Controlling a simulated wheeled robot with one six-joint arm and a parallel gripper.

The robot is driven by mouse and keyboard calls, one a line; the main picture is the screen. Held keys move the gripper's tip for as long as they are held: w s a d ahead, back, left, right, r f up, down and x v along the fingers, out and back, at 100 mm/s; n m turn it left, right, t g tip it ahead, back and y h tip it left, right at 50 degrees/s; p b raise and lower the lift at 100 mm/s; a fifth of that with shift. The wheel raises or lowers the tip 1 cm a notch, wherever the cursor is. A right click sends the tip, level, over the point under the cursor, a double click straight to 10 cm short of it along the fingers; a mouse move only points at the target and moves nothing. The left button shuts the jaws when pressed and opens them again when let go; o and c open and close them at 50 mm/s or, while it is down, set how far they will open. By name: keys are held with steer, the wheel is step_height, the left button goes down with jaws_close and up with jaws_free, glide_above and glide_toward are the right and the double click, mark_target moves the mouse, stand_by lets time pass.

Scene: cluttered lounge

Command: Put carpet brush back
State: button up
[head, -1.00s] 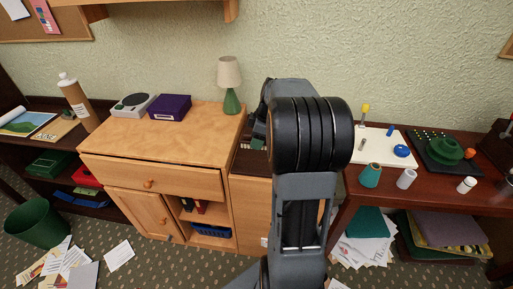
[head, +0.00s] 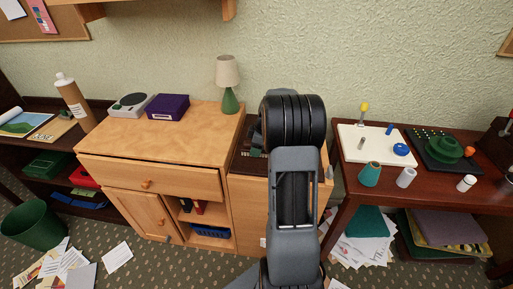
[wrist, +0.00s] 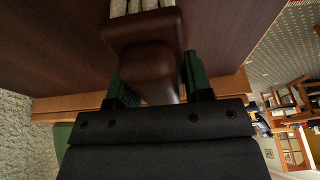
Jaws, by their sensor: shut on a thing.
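The carpet brush (wrist: 145,45) shows in the wrist view as a brown block and handle with pale bristles (wrist: 140,6) at the top edge. My gripper (wrist: 157,78) has its green fingers on both sides of the brown handle and is shut on it. A dark brown surface lies close behind the brush; I cannot tell whether they touch. In the head view my arm hides most of the gripper and brush, over the dark-topped low cabinet (head: 245,198).
A wooden dresser (head: 160,137) with a lamp (head: 230,85) and purple box (head: 167,107) stands left of my arm. On the right, a dark table (head: 430,188) holds a white board (head: 376,157), spools and a green item (head: 445,149). Papers and a green bin (head: 35,226) are on the floor.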

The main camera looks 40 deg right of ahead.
steer(key=shift+f, duration=0.2)
steer(key=o, duration=0.8)
steer(key=shift+r, duration=0.1)
steer(key=shift+o, duration=0.2)
